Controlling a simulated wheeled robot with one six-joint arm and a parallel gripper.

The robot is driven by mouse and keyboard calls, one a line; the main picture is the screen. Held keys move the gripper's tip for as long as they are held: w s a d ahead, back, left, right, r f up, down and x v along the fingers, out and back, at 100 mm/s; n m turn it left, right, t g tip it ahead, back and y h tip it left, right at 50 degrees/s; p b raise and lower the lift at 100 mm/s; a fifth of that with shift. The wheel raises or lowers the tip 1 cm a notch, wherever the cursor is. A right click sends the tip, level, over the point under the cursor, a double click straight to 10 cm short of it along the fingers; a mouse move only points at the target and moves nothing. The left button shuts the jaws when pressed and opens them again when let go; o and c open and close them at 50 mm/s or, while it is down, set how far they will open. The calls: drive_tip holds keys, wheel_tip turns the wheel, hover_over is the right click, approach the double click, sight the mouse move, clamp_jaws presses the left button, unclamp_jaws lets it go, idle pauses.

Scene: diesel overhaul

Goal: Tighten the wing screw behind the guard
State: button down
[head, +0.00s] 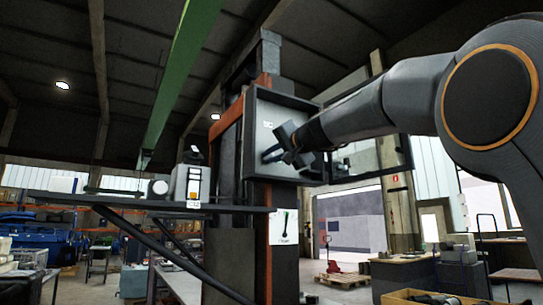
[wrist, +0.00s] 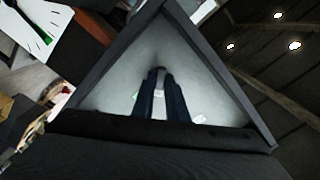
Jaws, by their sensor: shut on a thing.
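My gripper (head: 271,155) reaches into an open-fronted grey box (head: 262,107) on an upright column in the head view. In the wrist view its two dark fingers (wrist: 159,82) point at the pale back wall of the box. A dark-framed guard (head: 409,155) with a see-through pane stands open at the right of the box, behind my forearm.
A shelf (head: 120,200) at the left carries a grey device (head: 190,183). A green beam (head: 180,80) slants overhead. A card (head: 283,228) hangs on the column below the box.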

drive_tip(key=m+p, duration=0.1)
drive_tip(key=m, duration=0.1)
drive_tip(key=shift+r+m, duration=0.1)
drive_tip(key=shift+m, duration=0.3)
drive_tip(key=shift+m+p, duration=0.45)
drive_tip(key=shift+m, duration=0.45)
drive_tip(key=m+p, duration=0.2)
drive_tip(key=m, duration=0.1)
drive_tip(key=c, duration=1.6)
unclamp_jaws()
drive_tip(key=shift+b, duration=0.3)
